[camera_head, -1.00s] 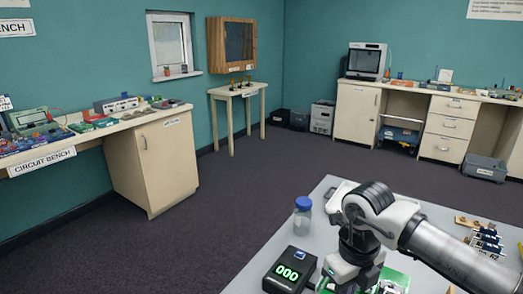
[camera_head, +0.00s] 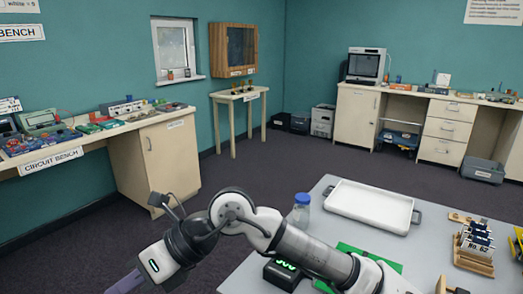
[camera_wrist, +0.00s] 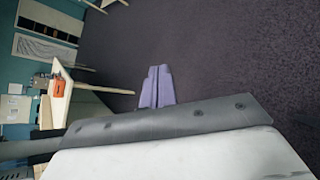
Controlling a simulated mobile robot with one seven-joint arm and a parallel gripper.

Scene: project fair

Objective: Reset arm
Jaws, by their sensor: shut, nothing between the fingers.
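My gripper (camera_wrist: 157,88) shows in the wrist view as two purple fingers lying side by side, shut with nothing between them. In the head view my gripper (camera_head: 124,284) is at the bottom left, beyond the left edge of the grey table (camera_head: 424,262) and over the dark floor. My arm reaches left across the front of the table and hides part of its near side.
On the table are a white tray (camera_head: 370,206), a blue-capped bottle (camera_head: 301,212), a black box with a green display (camera_head: 284,271) and a wooden rack (camera_head: 474,262). The circuit bench (camera_head: 100,136) stands left. Open floor lies between.

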